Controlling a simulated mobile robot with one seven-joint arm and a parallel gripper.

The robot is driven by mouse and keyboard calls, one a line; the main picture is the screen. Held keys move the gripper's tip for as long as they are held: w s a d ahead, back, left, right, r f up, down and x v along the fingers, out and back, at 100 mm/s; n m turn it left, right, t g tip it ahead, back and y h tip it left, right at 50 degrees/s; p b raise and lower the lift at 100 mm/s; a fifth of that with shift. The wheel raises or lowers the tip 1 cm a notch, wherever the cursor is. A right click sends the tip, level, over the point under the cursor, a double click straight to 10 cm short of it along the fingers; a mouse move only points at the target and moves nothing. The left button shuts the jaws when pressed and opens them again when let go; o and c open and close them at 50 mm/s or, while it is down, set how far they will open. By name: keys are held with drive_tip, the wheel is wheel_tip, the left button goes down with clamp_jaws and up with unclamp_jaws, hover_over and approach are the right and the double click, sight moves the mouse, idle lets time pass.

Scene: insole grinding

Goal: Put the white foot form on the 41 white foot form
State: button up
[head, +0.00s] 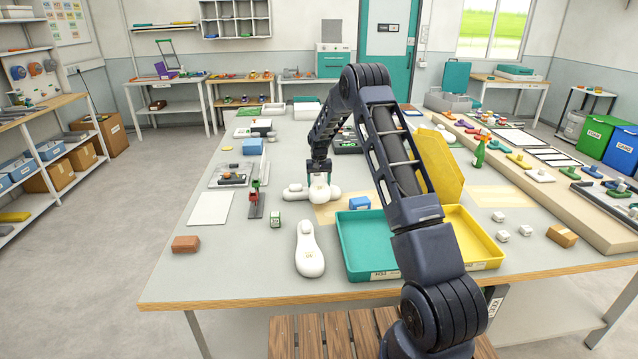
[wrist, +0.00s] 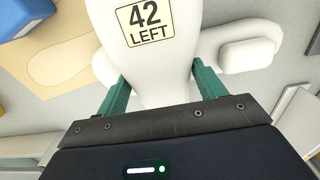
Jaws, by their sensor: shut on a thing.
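My gripper (head: 319,180) is shut on a white foot form (head: 320,192), above the middle of the table. In the wrist view the form, marked "42 LEFT" (wrist: 147,25), is between the two green fingers (wrist: 163,92). A second white form (head: 293,193) lies sideways behind and below it; its rounded, knobbed end (wrist: 250,50) shows at the right in the wrist view. I cannot read a number on it, nor tell whether the two touch. A third white foot form (head: 309,252) lies nearer the front edge, its mark too small to read.
A teal tray (head: 352,262) and a yellow tray (head: 484,240) stand right of the nearest form. A blue block (head: 359,203) lies on a beige sheet with a foot outline (wrist: 75,65). A brown block (head: 186,244) and white sheet (head: 211,208) are left.

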sight(319, 181)
drive_tip(key=shift+f, duration=0.15)
drive_tip(key=o, duration=1.2)
wheel_tip(319, 181, up, 11)
drive_tip(key=s+d+r+t, duration=0.1)
drive_tip(key=s+d+r, duration=0.4)
drive_tip(key=s+r, duration=0.7)
drive_tip(key=s+d+r+t, duration=0.1)
drive_tip(key=s+d+r, duration=0.4)
drive_tip(key=s+r, duration=0.75)
drive_tip(key=s+d+r+t, duration=0.1)
drive_tip(key=s+d+r, duration=0.1)
drive_tip(key=s, duration=0.7)
drive_tip(key=s+d+r, duration=0.1)
drive_tip(key=s+d, duration=0.2)
drive_tip(key=s, duration=0.6)
drive_tip(key=s+d+f, duration=0.1)
drive_tip(key=s+f, duration=0.1)
drive_tip(key=s, duration=0.5)
drive_tip(key=s+f+t, duration=0.1)
drive_tip(key=s+f, duration=0.1)
drive_tip(key=s, duration=0.6)
drive_tip(key=shift+d+f+t, duration=0.15)
drive_tip(key=shift+d+t, duration=0.15)
drive_tip(key=shift+d, duration=0.05)
